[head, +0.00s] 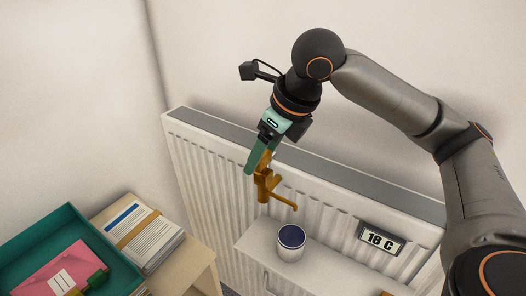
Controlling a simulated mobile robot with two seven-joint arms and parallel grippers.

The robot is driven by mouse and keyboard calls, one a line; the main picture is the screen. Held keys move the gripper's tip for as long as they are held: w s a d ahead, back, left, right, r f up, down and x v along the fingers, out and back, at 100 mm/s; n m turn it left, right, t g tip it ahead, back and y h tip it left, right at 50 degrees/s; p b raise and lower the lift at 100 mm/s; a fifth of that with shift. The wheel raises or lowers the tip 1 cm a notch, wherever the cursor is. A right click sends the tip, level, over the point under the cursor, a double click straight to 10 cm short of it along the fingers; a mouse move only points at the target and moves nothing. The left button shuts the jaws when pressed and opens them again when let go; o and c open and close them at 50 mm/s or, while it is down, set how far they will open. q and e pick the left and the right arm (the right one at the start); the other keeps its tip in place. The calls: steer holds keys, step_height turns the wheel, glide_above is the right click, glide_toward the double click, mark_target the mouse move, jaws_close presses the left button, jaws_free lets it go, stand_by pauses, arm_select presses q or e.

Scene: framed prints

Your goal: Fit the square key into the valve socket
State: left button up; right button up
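My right gripper (260,158) reaches down from the upper right in front of the radiator, with green fingers. The fingers are closed around the upper part of a brass-coloured piece with a bent handle, which looks like the square key (264,184). Its handle sticks out to the lower right, above and behind a cup. The piece hangs upright, close to the radiator's front. I cannot make out the valve socket, and cannot tell whether the brass piece touches anything below. My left gripper is not in view.
A white cup with dark blue inside (290,246) stands on a white shelf (330,272) below the brass piece. The radiator (195,150) carries an "18 C" display (381,240). At left are a green tray (66,222) with a pink folder (62,272) and a strapped paper stack (138,238).

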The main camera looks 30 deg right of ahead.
steer(key=o, duration=0.3)
steer(key=p+v, duration=0.1)
steer(key=v, duration=1.1)
steer(key=shift+s+r, duration=0.2)
steer(key=shift+r, duration=0.05)
steer(key=shift+f, duration=0.1)
